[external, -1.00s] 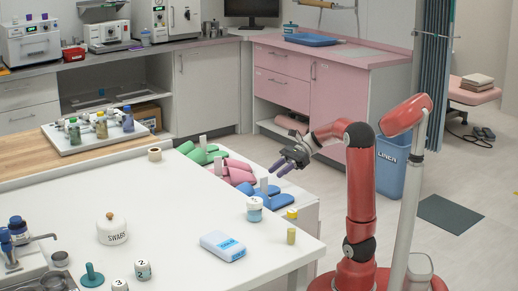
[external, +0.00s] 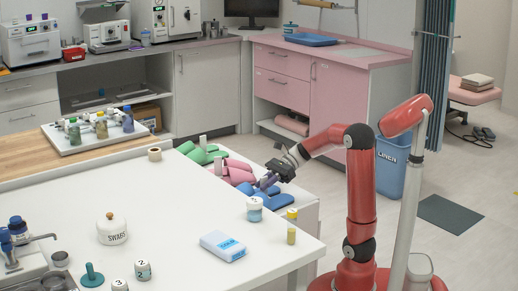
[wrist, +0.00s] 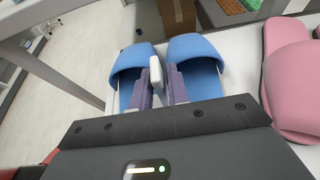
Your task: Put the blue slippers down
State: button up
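In the external view the slippers (external: 273,190) are partly hidden by my gripper. My gripper (wrist: 161,84) has its purple fingers on either side of the tab, low between the slippers. A narrow gap shows beside the right finger, so it looks open around the tab and not closed on it. In the external view my gripper (external: 268,182) is right at the slippers.
Pink slippers (wrist: 292,85) lie close on the right in the wrist view. Green slippers (external: 203,152) are farther back on the same low white bench. The white table (external: 160,210) stands beside it, with a jar (external: 254,209) near its edge. A blue linen bin (external: 391,168) stands behind my arm.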

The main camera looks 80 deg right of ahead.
grip_shut()
jog(key=shift+r, duration=0.1)
notch_tip(320, 180, up, 20)
jog(key=p, duration=0.2)
jog(key=w+a+r, duration=0.6)
jog(key=w+a, duration=0.5)
jog(key=w, duration=0.2)
jog(key=w+a+r, duration=0.3)
jog(key=a+r, duration=0.1)
jog(key=a, duration=0.4)
jog(key=w+a+r, duration=0.3)
jog(key=a+r, duration=0.1)
jog(key=a, duration=0.4)
jog(key=f+b, duration=0.2)
jog(key=f, duration=0.8)
jog(key=f+b, duration=0.3)
jog(key=f, duration=0.7)
jog(key=shift+s+d, duration=0.15)
jog(key=shift+d, duration=0.05)
